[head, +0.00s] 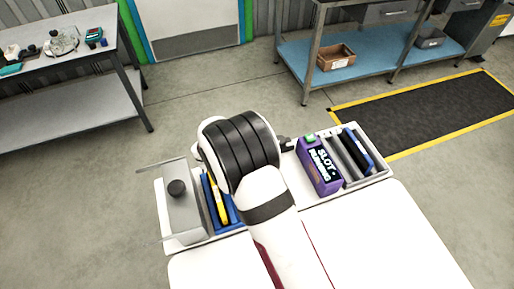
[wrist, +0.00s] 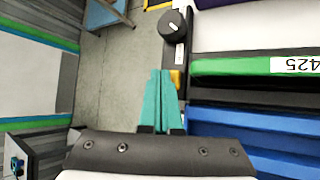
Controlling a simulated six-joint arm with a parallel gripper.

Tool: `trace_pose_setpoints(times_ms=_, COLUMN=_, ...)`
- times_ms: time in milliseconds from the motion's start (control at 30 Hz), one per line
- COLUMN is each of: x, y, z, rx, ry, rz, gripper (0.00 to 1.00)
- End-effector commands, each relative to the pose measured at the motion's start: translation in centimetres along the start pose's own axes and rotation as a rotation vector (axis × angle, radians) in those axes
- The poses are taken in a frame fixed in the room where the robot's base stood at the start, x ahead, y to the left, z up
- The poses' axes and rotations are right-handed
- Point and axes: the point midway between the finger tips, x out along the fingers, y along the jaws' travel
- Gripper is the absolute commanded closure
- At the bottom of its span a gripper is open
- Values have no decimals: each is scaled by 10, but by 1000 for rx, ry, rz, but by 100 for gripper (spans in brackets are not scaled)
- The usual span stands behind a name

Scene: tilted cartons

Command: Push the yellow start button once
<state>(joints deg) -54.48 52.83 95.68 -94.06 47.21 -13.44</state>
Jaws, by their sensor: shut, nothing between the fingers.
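In the wrist view, a small yellow part (wrist: 177,78) shows just right of my fingertips, on a narrow dark panel. It looks like the yellow button; the fingers partly cover it, and I cannot tell whether they touch it. A black round knob (wrist: 175,26) with a white mark sits farther up the same panel. My gripper (wrist: 161,73) has teal fingers that are shut together and empty, pointing up the picture. In the head view my own arm hides the gripper and the yellow button.
A purple box (head: 320,166) reading "SLOT RUNNING" with a green top stands right of my arm. Blue and black cartons (head: 357,150) lie tilted beside it. The white table front (head: 370,240) is clear.

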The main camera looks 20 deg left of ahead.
Motion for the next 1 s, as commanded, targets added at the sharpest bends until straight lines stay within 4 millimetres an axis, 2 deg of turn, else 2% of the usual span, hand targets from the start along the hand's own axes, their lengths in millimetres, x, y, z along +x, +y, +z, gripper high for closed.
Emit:
trace_pose_setpoints(times_ms=467, x=-8, y=6, z=6, rx=1, ry=0, rz=0, gripper=100)
trace_pose_setpoints(times_ms=1000, x=-42, y=30, z=30, rx=1, ry=0, rz=0, gripper=100)
